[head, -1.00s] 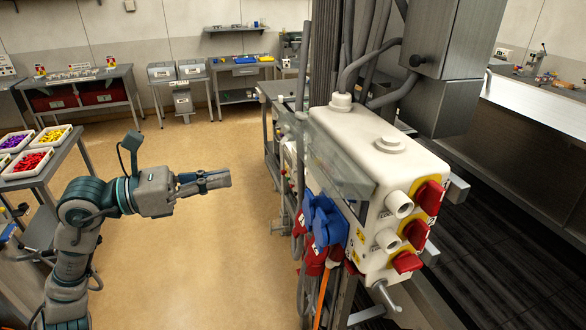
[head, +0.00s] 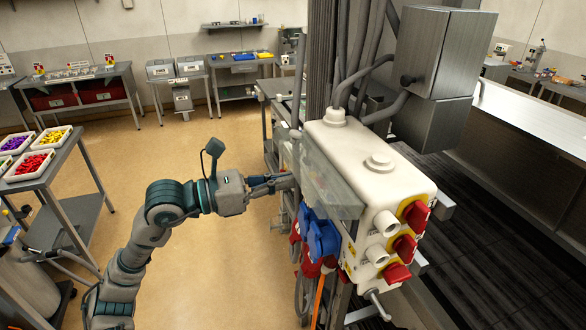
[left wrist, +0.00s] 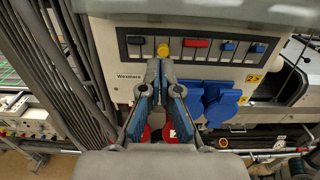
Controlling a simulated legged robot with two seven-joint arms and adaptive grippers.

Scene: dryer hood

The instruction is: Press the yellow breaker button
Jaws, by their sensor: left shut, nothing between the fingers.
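The yellow breaker button (left wrist: 163,50) sits in a black strip on the white electrical box, between a black switch and a red one. My left gripper (left wrist: 159,66) is shut and empty, its fingertips just below the yellow button in the left wrist view. I cannot tell whether they touch it. In the head view the left gripper (head: 288,181) is at the left side of the white box (head: 375,160), by its clear cover (head: 325,182). The button is hidden there. My right gripper is not in view.
Blue sockets (head: 320,236) and red plugs hang below the clear cover. Red rotary switches (head: 404,247) are on the box's right side. In the left wrist view, grey pipes (left wrist: 65,60) run left of the panel. Open floor (head: 210,270) lies around my left arm.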

